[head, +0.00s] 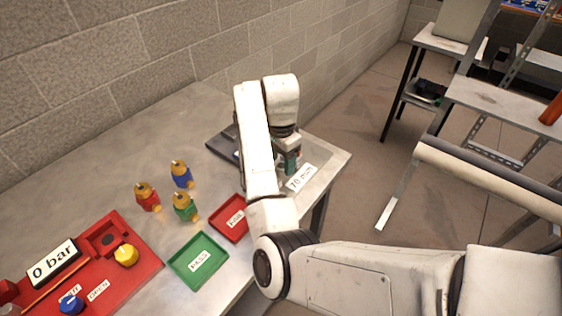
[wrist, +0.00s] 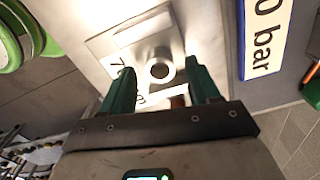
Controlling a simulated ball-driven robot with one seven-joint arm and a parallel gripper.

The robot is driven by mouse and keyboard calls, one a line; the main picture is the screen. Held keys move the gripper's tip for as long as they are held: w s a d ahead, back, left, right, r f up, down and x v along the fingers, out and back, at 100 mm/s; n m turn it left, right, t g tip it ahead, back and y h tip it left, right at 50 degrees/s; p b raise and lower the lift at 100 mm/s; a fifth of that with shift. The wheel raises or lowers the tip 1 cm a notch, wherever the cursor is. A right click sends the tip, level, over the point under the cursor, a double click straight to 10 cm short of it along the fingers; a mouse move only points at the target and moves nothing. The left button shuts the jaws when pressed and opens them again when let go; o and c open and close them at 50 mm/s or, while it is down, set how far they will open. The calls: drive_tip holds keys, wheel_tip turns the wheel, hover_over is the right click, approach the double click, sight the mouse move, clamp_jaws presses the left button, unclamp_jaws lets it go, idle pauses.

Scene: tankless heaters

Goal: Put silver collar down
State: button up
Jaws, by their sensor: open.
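The silver collar (wrist: 171,73) shows in the wrist view as a round metal ring with a dark hole, on a pale metal plate (wrist: 110,42). My gripper (wrist: 161,75) is open. Its two green fingers stand on either side of the collar, with gaps showing between it and them. In the head view my gripper (head: 291,162) is low at the right end of the table, beside a white label (head: 301,178) reading 70 mm. My arm and gripper hide the collar there.
Red, blue and green brass-topped fittings (head: 147,197) stand mid-table. A green PASS tray (head: 181,268) and a red tray (head: 219,222) lie near the front edge. A red panel (head: 130,226) with a 0 bar display (head: 54,262) is at left. A wall runs behind.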

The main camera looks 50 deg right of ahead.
wheel_tip(320, 180, up, 11)
drive_tip(key=p, duration=0.4)
drive_tip(key=s+f+n+h, duration=0.1)
drive_tip(key=s+f+n, duration=0.1)
drive_tip(key=s, duration=0.1)
drive_tip(key=s+d+f+n+h, duration=0.1)
drive_tip(key=s+f+n, duration=0.2)
drive_tip(key=s+d+f+n+h, duration=0.1)
drive_tip(key=s+f+n, duration=0.1)
drive_tip(key=s+f, duration=0.1)
drive_tip(key=shift+s+d+n+t+h, duration=0.25)
drive_tip(key=shift+s+n+t+h, duration=0.05)
drive_tip(key=shift+s+h, duration=0.1)
drive_tip(key=s+a+f+n+y, duration=0.1)
drive_tip(key=s+a+f+n, duration=0.4)
drive_tip(key=s+a, duration=0.3)
drive_tip(key=s+a+f+n+y, duration=0.2)
drive_tip(key=s+a+f+n, duration=0.2)
drive_tip(key=s+a+n, duration=0.2)
drive_tip(key=s+a, duration=0.2)
drive_tip(key=a, duration=0.1)
drive_tip(key=shift+s+a+f+n+y, duration=0.3)
drive_tip(key=shift+a+f, duration=0.1)
drive_tip(key=shift+c, duration=0.4)
